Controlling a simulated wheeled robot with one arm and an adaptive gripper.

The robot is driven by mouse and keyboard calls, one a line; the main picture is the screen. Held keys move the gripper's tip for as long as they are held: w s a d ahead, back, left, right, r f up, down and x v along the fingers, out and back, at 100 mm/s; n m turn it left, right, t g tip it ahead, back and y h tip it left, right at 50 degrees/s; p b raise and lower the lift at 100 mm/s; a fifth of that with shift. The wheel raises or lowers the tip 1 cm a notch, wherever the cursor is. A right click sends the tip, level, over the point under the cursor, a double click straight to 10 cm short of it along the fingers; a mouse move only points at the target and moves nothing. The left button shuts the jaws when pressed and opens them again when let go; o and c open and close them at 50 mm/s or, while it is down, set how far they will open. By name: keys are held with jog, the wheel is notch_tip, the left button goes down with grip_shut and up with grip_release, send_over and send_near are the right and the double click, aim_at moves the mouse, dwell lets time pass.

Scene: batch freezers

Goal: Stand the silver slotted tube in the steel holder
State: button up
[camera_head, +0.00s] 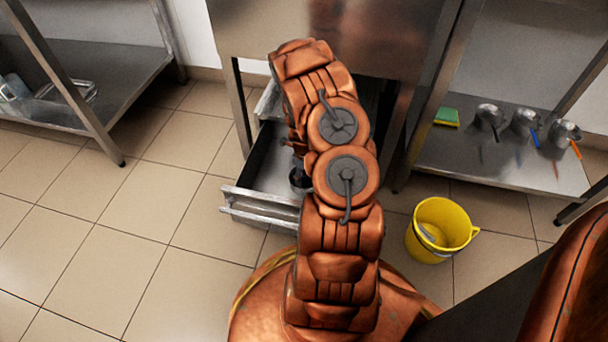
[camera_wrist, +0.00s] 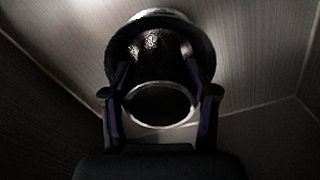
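In the wrist view my gripper (camera_wrist: 160,88) has one finger on each side of a round, open-ended tube (camera_wrist: 160,122), apparently the silver slotted tube. Its near rim shows as a thin bright ring between the fingers. Just beyond it is a wider, dark-rimmed round holder (camera_wrist: 112,62) with shiny metal above. The tube overlaps the holder's mouth in this view; I cannot tell how deep it sits. Its slots are not clear in the shadow. In the head view a small dark round thing (camera_head: 299,180) shows in the open drawer, and my arm hides most of my gripper.
The open metal drawer (camera_head: 262,207) surrounds the work. A yellow bucket (camera_head: 458,224) stands on the floor at right. A steel shelf (camera_head: 470,160) carries a green-yellow sponge (camera_head: 447,117) and several steel cups (camera_head: 523,121). The tiled floor at left is clear.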

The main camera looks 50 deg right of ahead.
jog(key=o, duration=0.3)
notch_tip(320, 180, up, 12)
jog(key=p, duration=0.3)
jog(key=shift+r+p, duration=0.25)
jog(key=shift+p, duration=0.15)
jog(key=s+a+r+n+g+y, duration=0.1)
jog(key=s+a+r+n, duration=0.1)
jog(key=a+r+n, duration=0.75)
jog(key=s+a+r+n+g, duration=0.1)
jog(key=s+a+r+n, duration=0.1)
jog(key=a+r+n, duration=0.75)
jog(key=s+a+r+n+g, duration=0.1)
jog(key=s+a+r+n, duration=0.4)
jog(key=s+a+n, duration=0.3)
jog(key=s+a+r+n, duration=0.6)
jog(key=s+a+n, duration=0.2)
jog(key=s, duration=0.3)
jog(key=shift+s+g+h, duration=0.35)
jog(key=shift+g+h, duration=0.05)
jog(key=shift+a+r, duration=0.1)
